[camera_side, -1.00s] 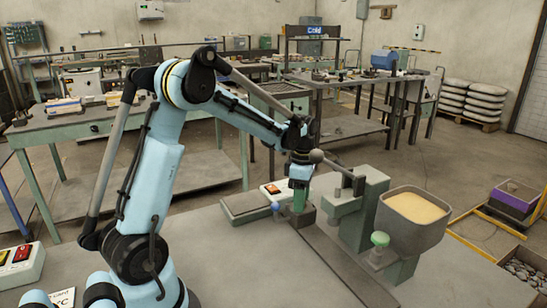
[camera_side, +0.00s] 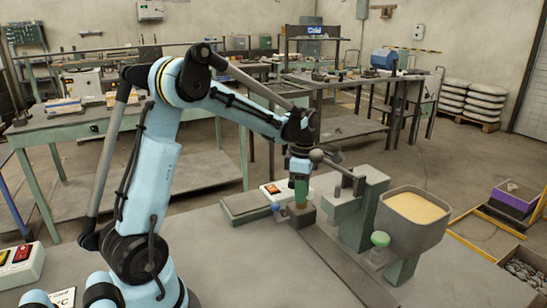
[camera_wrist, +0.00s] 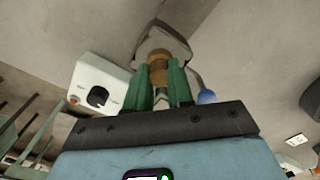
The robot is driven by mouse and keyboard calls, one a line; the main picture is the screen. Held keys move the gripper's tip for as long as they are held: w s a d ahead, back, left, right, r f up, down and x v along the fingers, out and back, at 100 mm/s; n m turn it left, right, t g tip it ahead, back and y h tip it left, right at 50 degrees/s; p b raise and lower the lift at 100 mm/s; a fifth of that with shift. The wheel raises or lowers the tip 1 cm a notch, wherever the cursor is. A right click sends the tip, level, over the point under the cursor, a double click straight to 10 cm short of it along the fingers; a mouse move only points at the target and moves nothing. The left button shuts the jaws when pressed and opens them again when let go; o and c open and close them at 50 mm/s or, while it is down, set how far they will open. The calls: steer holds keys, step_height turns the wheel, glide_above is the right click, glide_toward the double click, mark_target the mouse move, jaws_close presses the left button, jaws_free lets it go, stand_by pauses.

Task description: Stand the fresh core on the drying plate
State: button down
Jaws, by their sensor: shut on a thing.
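My gripper (camera_side: 300,188) is shut on the tan core, its green fingers upright just above a small dark core box (camera_side: 302,217) at the bench machine. In the wrist view the tan core (camera_wrist: 160,68) shows between the two fingers, with a wider brown part at its far end over the grey box. A bit of the core (camera_side: 299,207) shows below the fingers in the side view. I cannot tell whether its lower end is clear of the box. A flat grey slab (camera_side: 240,205), perhaps the drying plate, lies left of the gripper with nothing standing on it.
The bench machine with a lever and a sand-filled hopper (camera_side: 415,209) stands close on the right.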

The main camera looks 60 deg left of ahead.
step_height(320, 180, up, 8)
steer(key=shift+f, duration=0.15)
steer(key=shift+s+r, duration=0.25)
steer(key=shift+r, duration=0.05)
steer(key=s+r, duration=0.3)
steer(key=s, duration=0.5)
glide_above(246, 201)
steer(key=shift+f, duration=5.7)
steer(key=shift+f, duration=0.15)
steer(key=c, duration=1)
jaws_free()
